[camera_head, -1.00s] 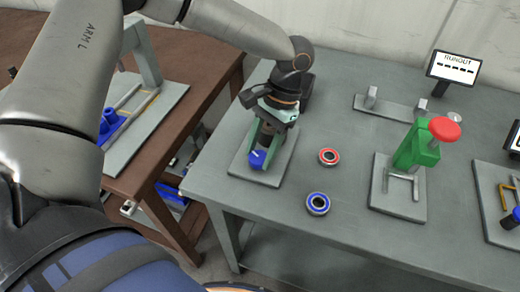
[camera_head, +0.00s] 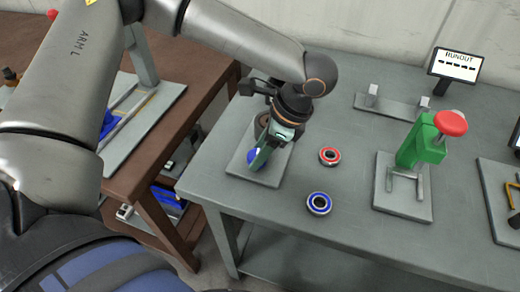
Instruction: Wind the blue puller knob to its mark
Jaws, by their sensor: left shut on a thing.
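The blue puller knob (camera_head: 257,161) shows at the front of a grey base plate (camera_head: 274,176) near the left end of the grey bench. My left gripper (camera_head: 266,150) reaches down from above and is shut on the knob. The fingers and wrist hide much of the knob and the rest of the puller. The mark cannot be made out. My right gripper is not in view.
A red-ringed bearing (camera_head: 329,156) and a blue-ringed bearing (camera_head: 319,203) lie right of the puller. A green press with a red knob (camera_head: 450,123) stands further right. A RUNOUT display (camera_head: 455,65) is behind. A brown table (camera_head: 140,176) is at the left.

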